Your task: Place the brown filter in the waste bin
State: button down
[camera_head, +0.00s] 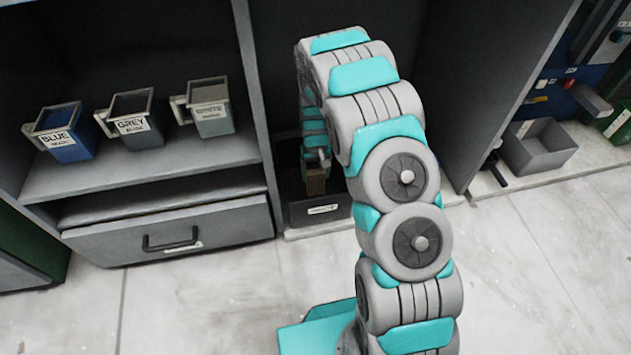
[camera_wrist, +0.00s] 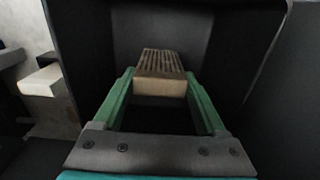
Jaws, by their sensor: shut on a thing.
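The brown filter (camera_wrist: 161,64) is a small ribbed block with a pale front face, held between the two green fingers of my gripper (camera_wrist: 160,84) in the wrist view. In the head view the filter (camera_head: 316,182) shows small below my gripper (camera_head: 316,158), over the black waste bin (camera_head: 318,214) between the shelf unit and the dark cabinet. The bin has a white label on its front. In the wrist view dark walls (camera_wrist: 215,45) surround the filter. I cannot tell how far the filter is below the bin's rim. My arm partly hides the bin's right side.
Labelled containers, blue (camera_head: 62,134), grey (camera_head: 132,119) and a third (camera_head: 208,107), stand on the left shelf above a drawer (camera_head: 172,236). A grey open box (camera_head: 538,147) stands at the right. The pale floor (camera_head: 210,300) in front is clear.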

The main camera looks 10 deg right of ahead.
aim_at(316, 180)
jog(key=shift+f, duration=1.95)
jog(key=shift+f, duration=0.1)
grip_release()
